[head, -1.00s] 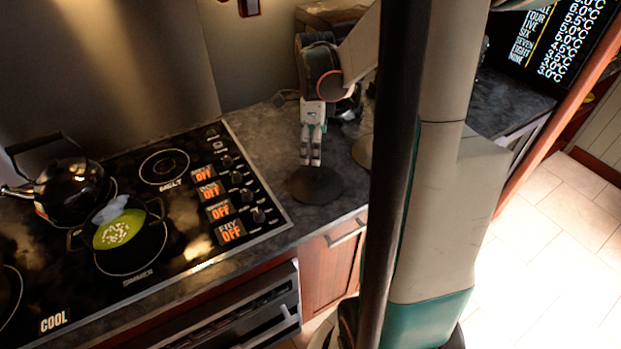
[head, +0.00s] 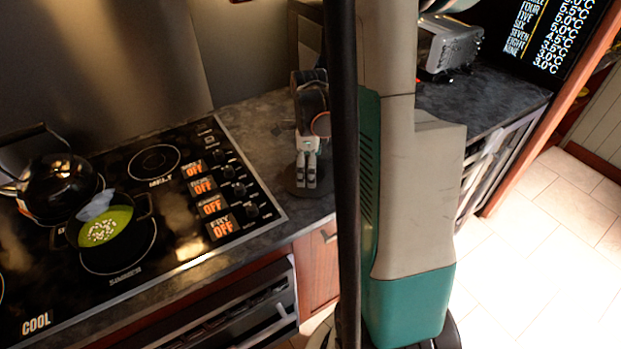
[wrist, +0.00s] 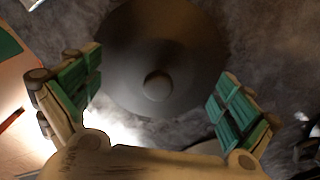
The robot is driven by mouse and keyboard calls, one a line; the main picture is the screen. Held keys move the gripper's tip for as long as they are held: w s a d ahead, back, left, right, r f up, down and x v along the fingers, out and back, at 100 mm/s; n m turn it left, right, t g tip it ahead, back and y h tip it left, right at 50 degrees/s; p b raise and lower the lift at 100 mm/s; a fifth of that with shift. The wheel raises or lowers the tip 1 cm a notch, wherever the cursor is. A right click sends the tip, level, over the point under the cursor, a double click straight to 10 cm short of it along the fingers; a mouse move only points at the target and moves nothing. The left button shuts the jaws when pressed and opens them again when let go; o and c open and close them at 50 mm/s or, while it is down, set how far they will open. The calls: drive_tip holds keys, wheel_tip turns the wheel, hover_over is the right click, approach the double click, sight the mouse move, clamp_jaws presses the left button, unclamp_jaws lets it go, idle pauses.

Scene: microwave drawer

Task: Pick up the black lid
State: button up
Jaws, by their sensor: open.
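The black lid (wrist: 165,40) is a round dark disc with a small knob (wrist: 158,86) in its middle. It lies on the counter to the right of the cooktop, and in the head view its edge shows (head: 296,190) around the fingers. My gripper (wrist: 158,98) is open above it. In the wrist view the knob sits between the two spread fingers, and I see no contact. In the head view my gripper (head: 306,186) points down over the lid and hides part of it.
The cooktop (head: 190,225) lies left of the lid, with a green-filled pot (head: 105,227) and a black kettle (head: 62,185) on it. A metal toaster-like appliance (head: 448,45) stands on the counter at the back right. A cabinet (head: 318,265) is below the counter edge.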

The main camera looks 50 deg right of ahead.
drive_tip(key=shift+c, duration=0.5)
drive_tip(key=c, duration=1.4)
drive_tip(key=shift+s+a, duration=0.1)
drive_tip(key=shift+s, duration=0.1)
clamp_jaws()
